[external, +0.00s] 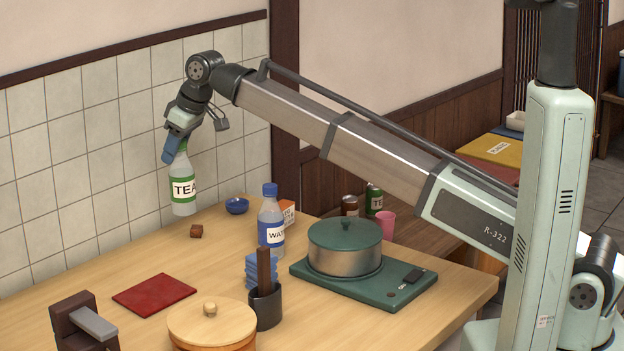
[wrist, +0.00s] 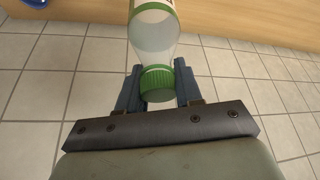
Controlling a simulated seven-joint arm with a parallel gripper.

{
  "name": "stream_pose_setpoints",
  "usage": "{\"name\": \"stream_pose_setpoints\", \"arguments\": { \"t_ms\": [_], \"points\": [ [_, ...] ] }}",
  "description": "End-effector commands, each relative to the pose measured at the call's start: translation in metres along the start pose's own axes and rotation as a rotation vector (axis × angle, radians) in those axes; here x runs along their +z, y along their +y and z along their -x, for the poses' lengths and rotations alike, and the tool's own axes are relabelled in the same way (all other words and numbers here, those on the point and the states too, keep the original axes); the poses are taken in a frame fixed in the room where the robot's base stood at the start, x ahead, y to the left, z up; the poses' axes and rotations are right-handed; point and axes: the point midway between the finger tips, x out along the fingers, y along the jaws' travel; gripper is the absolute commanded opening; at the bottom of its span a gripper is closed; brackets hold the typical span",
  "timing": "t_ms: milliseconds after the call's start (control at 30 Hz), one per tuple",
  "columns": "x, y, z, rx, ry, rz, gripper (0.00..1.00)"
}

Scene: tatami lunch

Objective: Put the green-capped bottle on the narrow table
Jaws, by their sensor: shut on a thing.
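The green-capped bottle (external: 184,192) is pale, with a green-and-white TEA label. It hangs upright in the external view, near the tiled wall and the long wooden table's far edge. My gripper (external: 174,150) is shut on its top end. In the wrist view my gripper (wrist: 158,92) has its blue fingers on either side of the green cap of the bottle (wrist: 153,35). A lower brown wooden surface (external: 443,247) behind the long table may be the narrow table; I cannot tell for sure.
On the long table (external: 225,262) stand a blue bowl (external: 237,206), a water bottle (external: 271,225), a green-lidded pot (external: 345,248) and a red mat (external: 154,293). A pink cup (external: 387,226), a brown can (external: 350,205) and a green container (external: 374,199) stand behind it.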

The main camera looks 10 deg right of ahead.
Motion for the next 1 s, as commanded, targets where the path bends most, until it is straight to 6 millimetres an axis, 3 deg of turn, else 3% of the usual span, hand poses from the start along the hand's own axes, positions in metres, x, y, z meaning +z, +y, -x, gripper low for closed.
{"name": "stream_pose_setpoints", "arguments": {
  "t_ms": [267, 467, 767, 1000],
  "points": [
    [0.027, 0.111, -0.003, 0.051, 0.0, -0.114, 0.0],
    [0.059, 0.19, -0.008, 0.089, -0.001, -0.198, 0.0],
    [0.123, 0.301, -0.012, 0.145, 0.0, -0.324, 0.0],
    [0.189, 0.381, -0.013, 0.19, -0.001, -0.425, 0.0]
  ]
}}
